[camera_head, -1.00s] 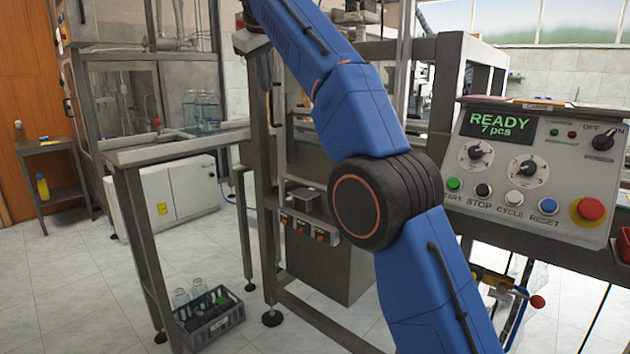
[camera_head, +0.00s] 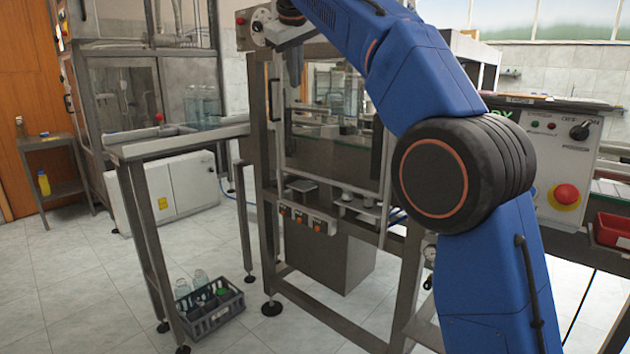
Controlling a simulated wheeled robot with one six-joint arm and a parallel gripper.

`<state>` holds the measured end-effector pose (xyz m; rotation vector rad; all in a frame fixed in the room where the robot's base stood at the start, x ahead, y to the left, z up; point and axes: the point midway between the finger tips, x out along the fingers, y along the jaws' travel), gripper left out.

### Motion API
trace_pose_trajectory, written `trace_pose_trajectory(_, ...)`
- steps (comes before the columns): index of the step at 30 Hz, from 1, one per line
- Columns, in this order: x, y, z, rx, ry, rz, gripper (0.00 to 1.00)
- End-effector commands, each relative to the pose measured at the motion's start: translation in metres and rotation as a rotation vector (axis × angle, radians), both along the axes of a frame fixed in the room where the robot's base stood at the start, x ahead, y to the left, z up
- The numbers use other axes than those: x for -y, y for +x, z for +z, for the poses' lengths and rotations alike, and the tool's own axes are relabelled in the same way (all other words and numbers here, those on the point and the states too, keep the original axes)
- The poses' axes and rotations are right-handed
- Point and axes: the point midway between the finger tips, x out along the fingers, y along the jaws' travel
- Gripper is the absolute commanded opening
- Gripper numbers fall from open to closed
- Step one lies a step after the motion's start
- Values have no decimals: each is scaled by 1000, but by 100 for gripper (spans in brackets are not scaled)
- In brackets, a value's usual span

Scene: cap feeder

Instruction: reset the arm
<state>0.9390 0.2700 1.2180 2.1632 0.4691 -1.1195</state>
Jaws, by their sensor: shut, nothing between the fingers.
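My blue arm (camera_head: 425,75) rises from the lower right, bends at a large black joint (camera_head: 468,175) and reaches up to the top middle. My gripper (camera_head: 294,78) hangs below the grey wrist at the upper middle, in front of the cap feeder's frame. Its fingers point down, small and dark. They are shut with nothing held.
The feeder's metal frame (camera_head: 262,180) stands close by the gripper. A metal side table (camera_head: 165,147) is at left, with a grey bottle crate (camera_head: 212,310) on the floor. The red emergency button (camera_head: 566,194) and a red bin (camera_head: 612,232) are at right.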

Motion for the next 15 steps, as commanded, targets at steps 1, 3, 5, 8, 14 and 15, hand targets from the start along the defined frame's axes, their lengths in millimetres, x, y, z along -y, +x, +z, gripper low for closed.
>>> trace_pose_trajectory(1,16,-6,0,-4,5,-15,0)
trace_pose_trajectory(3,37,-13,-3,-12,13,-35,0)
trace_pose_trajectory(5,54,-21,-8,-21,21,-52,0)
trace_pose_trajectory(8,83,-36,-18,-34,36,-83,0)
trace_pose_trajectory(14,138,-74,-45,-58,68,-146,0)
trace_pose_trajectory(15,149,-82,-53,-65,75,-160,0)
